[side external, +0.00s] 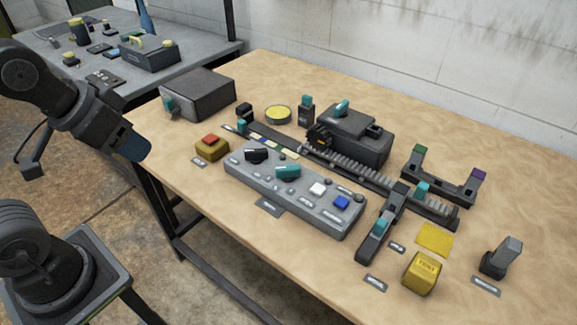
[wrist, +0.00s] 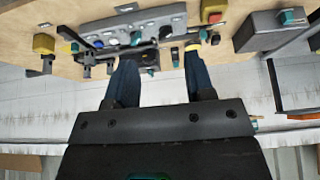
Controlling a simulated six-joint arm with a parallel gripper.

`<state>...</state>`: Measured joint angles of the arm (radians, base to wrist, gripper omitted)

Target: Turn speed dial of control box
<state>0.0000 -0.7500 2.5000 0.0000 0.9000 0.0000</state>
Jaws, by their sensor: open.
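The grey control box (side external: 300,190) lies along the front of the wooden table. On its top are a black knob (side external: 256,155), a teal knob (side external: 288,171), a white button (side external: 318,189) and a blue button (side external: 341,202). Its labels are too small to read, so I cannot tell which knob is the speed dial. My gripper (side external: 132,147) is at the left, above the table's left edge and apart from the box. In the wrist view its two blue fingers (wrist: 158,58) are spread and empty, with the box (wrist: 150,27) upside down beyond them.
A red button on a yellow base (side external: 211,147) stands left of the box. A dark toothed rail (side external: 350,170) and a dark machine block (side external: 350,140) lie behind it. A dark grey case (side external: 198,92) stands at the back left. A yellow block (side external: 421,272) sits front right.

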